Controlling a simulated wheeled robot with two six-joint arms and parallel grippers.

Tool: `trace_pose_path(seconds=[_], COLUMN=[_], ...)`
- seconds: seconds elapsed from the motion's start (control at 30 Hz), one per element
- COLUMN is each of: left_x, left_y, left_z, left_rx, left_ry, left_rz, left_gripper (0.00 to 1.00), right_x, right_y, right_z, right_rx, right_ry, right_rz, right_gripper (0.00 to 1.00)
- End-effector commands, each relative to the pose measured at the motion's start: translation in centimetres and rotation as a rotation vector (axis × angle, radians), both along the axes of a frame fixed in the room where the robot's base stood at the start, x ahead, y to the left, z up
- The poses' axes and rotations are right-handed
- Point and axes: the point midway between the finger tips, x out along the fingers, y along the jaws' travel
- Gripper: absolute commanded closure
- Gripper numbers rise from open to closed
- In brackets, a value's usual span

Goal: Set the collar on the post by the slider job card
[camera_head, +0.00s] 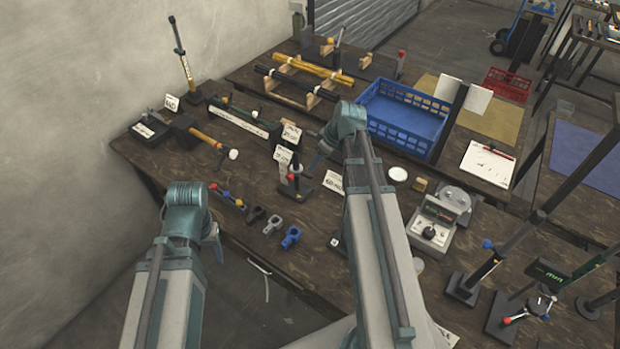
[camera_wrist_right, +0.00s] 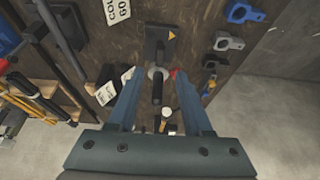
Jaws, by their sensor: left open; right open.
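A dark upright post stands on a dark base (camera_head: 296,188) near the middle of the bench. In the right wrist view, the post (camera_wrist_right: 157,90) lies between my right fingers, and a pale grey ring shows around it. A yellow triangle marks its base (camera_wrist_right: 158,46). My right gripper (camera_head: 313,166) is open by the post; its fingers (camera_wrist_right: 159,112) show apart, one on each side. Loose clamp-like collars lie on the bench: black (camera_head: 255,215), grey (camera_head: 272,225) and blue (camera_head: 290,237). My left gripper (camera_head: 216,242) is open, off the front edge. I cannot tell which card is the slider card.
White cards (camera_head: 283,155) stand behind the post; another card (camera_head: 333,182) lies to its right. A rod with coloured beads (camera_head: 227,195) lies to the left. A blue crate (camera_head: 405,118) stands behind. A grey device (camera_head: 433,228) is at the right.

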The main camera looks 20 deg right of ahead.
Motion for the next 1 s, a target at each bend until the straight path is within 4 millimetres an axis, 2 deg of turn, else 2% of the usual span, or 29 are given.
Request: trace_pose_path(seconds=[0.03,0.1,0.5,0.87,0.9,1.0], left_x=[0.0,0.0,0.0,0.0,0.0,0.0], left_y=[0.0,0.0,0.0,0.0,0.0,0.0], left_z=[-1.5,-2.5,-7.1,-7.4,-7.4,-7.4], left_rx=[0.0,0.0,0.0,0.0,0.0,0.0], left_ry=[0.0,0.0,0.0,0.0,0.0,0.0], left_rz=[0.0,0.001,0.001,0.001,0.001,0.001], left_gripper=[0.37,0.37,0.37,0.37,0.37,0.37], right_x=[0.4,0.7,2.4,2.6,2.6,2.6], right_y=[0.1,0.4,1.4,1.6,1.6,1.6], right_z=[-1.5,-2.5,-7.1,-7.4,-7.4,-7.4], right_rx=[0.0,0.0,0.0,0.0,0.0,0.0], right_ry=[0.0,0.0,0.0,0.0,0.0,0.0], right_rz=[0.001,0.001,0.0,-0.001,-0.001,-0.001], right_gripper=[0.5,0.5,0.5,0.5,0.52,0.7])
